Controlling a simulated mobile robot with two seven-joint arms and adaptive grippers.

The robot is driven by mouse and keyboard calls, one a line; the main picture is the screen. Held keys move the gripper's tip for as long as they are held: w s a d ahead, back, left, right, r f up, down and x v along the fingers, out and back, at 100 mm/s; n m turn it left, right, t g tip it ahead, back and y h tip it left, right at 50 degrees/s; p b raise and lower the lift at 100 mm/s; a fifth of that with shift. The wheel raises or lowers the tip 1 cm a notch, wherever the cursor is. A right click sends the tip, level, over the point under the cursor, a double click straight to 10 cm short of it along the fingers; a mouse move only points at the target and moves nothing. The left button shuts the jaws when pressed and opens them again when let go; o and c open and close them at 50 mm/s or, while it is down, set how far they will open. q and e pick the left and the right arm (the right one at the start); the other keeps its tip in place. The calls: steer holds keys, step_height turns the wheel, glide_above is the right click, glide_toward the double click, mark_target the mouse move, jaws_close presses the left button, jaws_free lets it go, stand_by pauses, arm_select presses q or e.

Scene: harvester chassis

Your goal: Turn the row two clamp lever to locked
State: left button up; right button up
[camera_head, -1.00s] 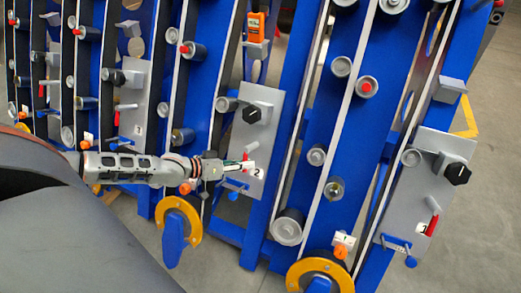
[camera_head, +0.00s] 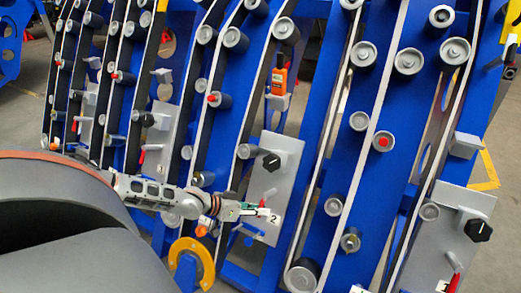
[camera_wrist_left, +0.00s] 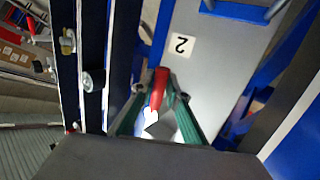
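The row two plate (camera_head: 263,184) is a grey panel with a black knob (camera_head: 271,161) and a "2" label (camera_head: 274,218). Its red clamp lever (camera_head: 262,203) is small and partly hidden by my left gripper (camera_head: 262,211) in the head view. In the left wrist view, the red lever (camera_wrist_left: 159,86) lies between the two green-lined fingers of my left gripper (camera_wrist_left: 160,95), below the "2" label (camera_wrist_left: 181,44). A gap seems to show between the lever and each finger. My right gripper is not in view.
A blue frame carries several rollers and pale rails. An orange handheld device (camera_head: 278,77) sits on a bracket above the row two plate. An orange ring (camera_head: 191,262) is below my gripper. Another grey plate (camera_head: 452,250) with a knob and red lever stands at right.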

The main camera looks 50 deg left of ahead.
arm_select(q)
steer(key=shift+o, duration=0.5)
steer(key=shift+s, duration=0.25)
steer(key=v, duration=1.1)
steer(key=shift+r, duration=0.2)
stand_by(0.4)
steer(key=shift+s+a+r, duration=0.1)
steer(key=shift+s+a, duration=0.05)
stand_by(0.6)
